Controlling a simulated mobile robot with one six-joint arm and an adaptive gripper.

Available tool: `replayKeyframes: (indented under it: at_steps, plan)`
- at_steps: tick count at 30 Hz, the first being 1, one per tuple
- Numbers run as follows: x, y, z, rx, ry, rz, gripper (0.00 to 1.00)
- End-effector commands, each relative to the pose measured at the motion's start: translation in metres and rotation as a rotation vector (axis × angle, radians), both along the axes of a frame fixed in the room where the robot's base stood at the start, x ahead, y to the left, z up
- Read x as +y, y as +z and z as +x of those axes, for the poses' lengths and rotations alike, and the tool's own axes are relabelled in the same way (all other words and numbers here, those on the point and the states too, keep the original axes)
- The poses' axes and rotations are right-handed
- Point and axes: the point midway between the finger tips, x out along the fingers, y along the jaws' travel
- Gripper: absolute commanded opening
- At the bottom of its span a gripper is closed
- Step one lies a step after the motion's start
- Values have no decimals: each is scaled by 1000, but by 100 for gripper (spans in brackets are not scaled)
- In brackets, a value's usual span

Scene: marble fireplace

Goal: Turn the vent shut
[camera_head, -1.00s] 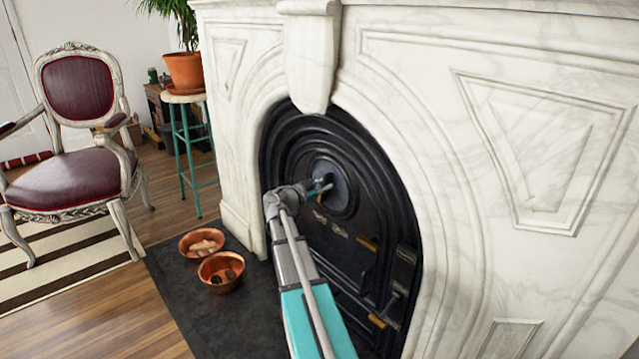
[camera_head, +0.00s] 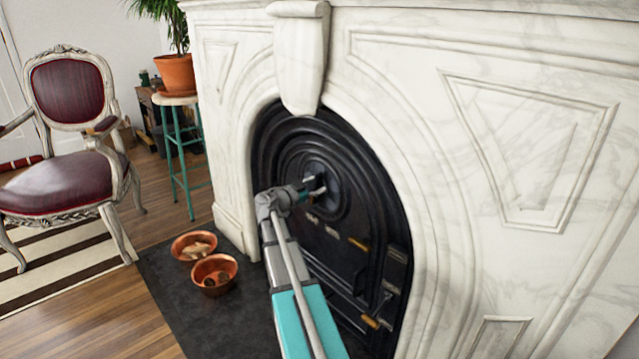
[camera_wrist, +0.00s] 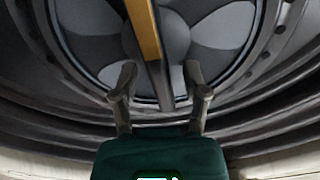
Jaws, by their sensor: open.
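The vent (camera_head: 343,192) is a round dark disc in the upper part of the black fireplace door. In the wrist view the vent (camera_wrist: 225,35) shows pale petal-shaped areas around a grey hub. A narrow bar handle (camera_wrist: 145,25) with a brass-coloured face crosses the hub, and its grey lower end reaches down between my fingers in the picture. My gripper (camera_wrist: 160,82) is open, with one finger on either side of that end; contact and depth are unclear. In the head view my gripper (camera_head: 318,186) is in front of the vent and partly hides it.
The white marble surround (camera_head: 440,190) frames the door closely. Two copper bowls (camera_head: 214,274) stand on the dark hearth slab (camera_head: 195,318) at left. A chair (camera_head: 65,185) and a plant stand (camera_head: 178,150) are farther left. Brass-coloured fittings are on the door's lower part.

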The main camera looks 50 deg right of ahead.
Motion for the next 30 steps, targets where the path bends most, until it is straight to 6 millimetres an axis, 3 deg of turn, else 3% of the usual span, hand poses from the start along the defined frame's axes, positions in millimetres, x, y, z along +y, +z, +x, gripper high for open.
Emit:
replayKeyframes:
  at_steps: [1,10,17,30]
  plan:
    - [0,0,0,0,-1,0,55]
    - [5,0,1,48,-5,18,0]
    - [24,1,9,198,-8,74,0]
    - [41,17,36,680,-66,126,0]
